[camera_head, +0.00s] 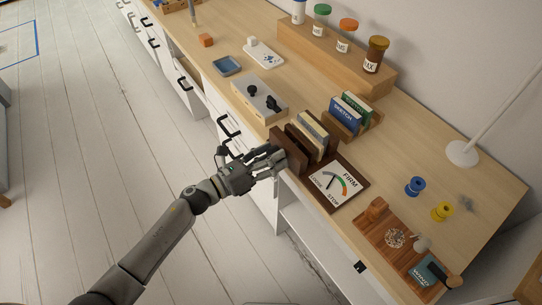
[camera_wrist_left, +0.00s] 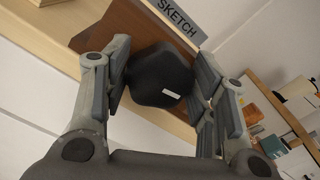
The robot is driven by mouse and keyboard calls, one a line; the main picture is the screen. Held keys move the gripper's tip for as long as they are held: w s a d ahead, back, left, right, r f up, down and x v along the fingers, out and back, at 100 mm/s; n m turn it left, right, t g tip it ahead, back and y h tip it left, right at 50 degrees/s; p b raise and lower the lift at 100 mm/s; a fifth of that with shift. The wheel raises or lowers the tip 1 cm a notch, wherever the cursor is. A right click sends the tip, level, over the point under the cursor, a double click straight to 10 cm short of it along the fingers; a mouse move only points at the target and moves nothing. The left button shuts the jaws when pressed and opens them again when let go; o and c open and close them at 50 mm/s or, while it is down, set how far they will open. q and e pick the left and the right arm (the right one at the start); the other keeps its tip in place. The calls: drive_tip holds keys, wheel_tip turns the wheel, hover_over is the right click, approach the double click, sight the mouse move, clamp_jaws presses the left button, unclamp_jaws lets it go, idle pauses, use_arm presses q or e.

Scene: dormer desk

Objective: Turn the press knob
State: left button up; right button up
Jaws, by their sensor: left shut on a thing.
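The press knob (camera_wrist_left: 160,75) is black, many-sided and has a short white mark. In the left wrist view it sits between the two fingers of my left gripper (camera_wrist_left: 158,88), which is shut on it. In the head view my left gripper (camera_head: 277,162) is at the front end of the wooden press (camera_head: 290,150), and its fingers hide the knob. The press holds several upright books, one with a SKETCH label (camera_wrist_left: 178,18). A dial board (camera_head: 338,182) marked LOOSE, FIRM and STOP lies beside the press. My right gripper is not in view.
A grey box with black knobs (camera_head: 259,97) and a set of books (camera_head: 347,118) stand near the press. A wooden board with small items (camera_head: 395,238), blue spool (camera_head: 415,186) and yellow spool (camera_head: 442,211) are to the right. Jars (camera_head: 375,55) stand behind.

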use_arm(q)
drive_tip(key=shift+n, duration=0.6)
drive_tip(key=o, duration=1)
drive_tip(key=v, duration=1.2)
